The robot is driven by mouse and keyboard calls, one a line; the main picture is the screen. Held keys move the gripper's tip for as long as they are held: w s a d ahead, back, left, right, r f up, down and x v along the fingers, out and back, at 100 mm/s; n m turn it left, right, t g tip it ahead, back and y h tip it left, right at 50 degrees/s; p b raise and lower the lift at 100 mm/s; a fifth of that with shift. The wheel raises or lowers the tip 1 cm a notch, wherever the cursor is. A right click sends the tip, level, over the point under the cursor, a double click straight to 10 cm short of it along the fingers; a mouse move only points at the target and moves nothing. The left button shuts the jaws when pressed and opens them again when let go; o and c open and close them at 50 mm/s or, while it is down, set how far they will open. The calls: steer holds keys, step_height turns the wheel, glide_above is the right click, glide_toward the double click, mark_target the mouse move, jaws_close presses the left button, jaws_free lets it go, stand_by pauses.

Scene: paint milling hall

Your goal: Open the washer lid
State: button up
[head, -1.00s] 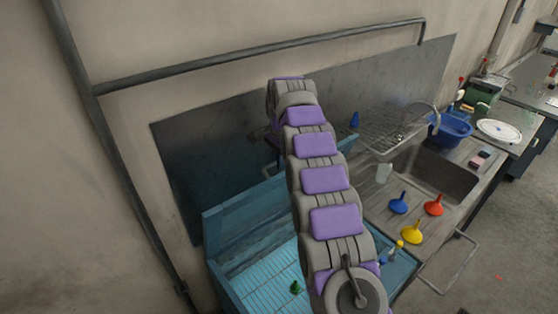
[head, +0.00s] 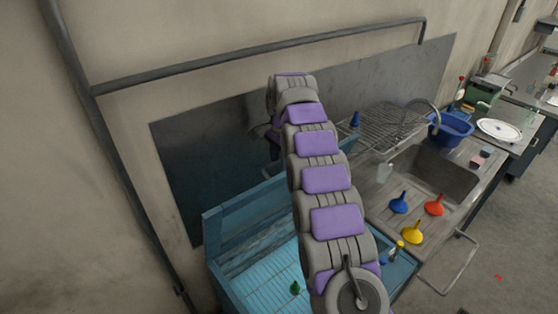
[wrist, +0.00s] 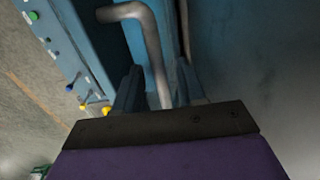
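The blue washer (head: 222,271) stands below my arm in the head view, its inside grid in sight. A blue panel (head: 235,217), seemingly the lid, stands up along its back side; my arm hides part of it. In the wrist view, a bent grey metal bar (wrist: 152,45), which looks like a handle, runs beside blue panels. My gripper (wrist: 160,88) has its two dark fingers apart, with the bar passing between them. I cannot tell whether they touch it. In the head view the gripper is mostly hidden behind my arm.
A small green thing (head: 295,287) lies in the washer. To the right are a sink (head: 437,172), a wire rack (head: 385,128), a blue basin (head: 452,128) and blue, red and yellow funnels (head: 412,232). A dark wall panel (head: 195,165) and a pipe (head: 250,52) are behind.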

steer(key=shift+r, duration=0.75)
step_height(320, 180, up, 15)
steer(key=s+p, duration=0.1)
steer(key=p, duration=1.1)
steer(key=shift+d, duration=0.25)
steer(key=shift+f, duration=0.1)
steer(key=s+d+f+n+b, duration=0.25)
steer(key=s+b, duration=0.25)
steer(key=s, duration=0.4)
steer(key=s+d+f+n+g+b, duration=0.1)
steer(key=s+d+f+n+b, duration=0.15)
steer(key=s+f+b, duration=0.4)
steer(key=s+d+n+b, duration=0.1)
steer(key=s+d+b, duration=0.25)
steer(key=s, duration=0.65)
steer(key=s+d+f+n+b, duration=0.1)
steer(key=s+f+b, duration=0.4)
steer(key=s+f, duration=0.5)
steer(key=s+d+f+n+g+b, duration=0.1)
steer(key=s+f+n+b, duration=0.2)
steer(key=s, duration=1.4)
step_height(320, 180, down, 7)
steer(key=b, duration=0.3)
steer(key=shift+s+r+n, duration=0.15)
steer(key=shift+n, duration=0.25)
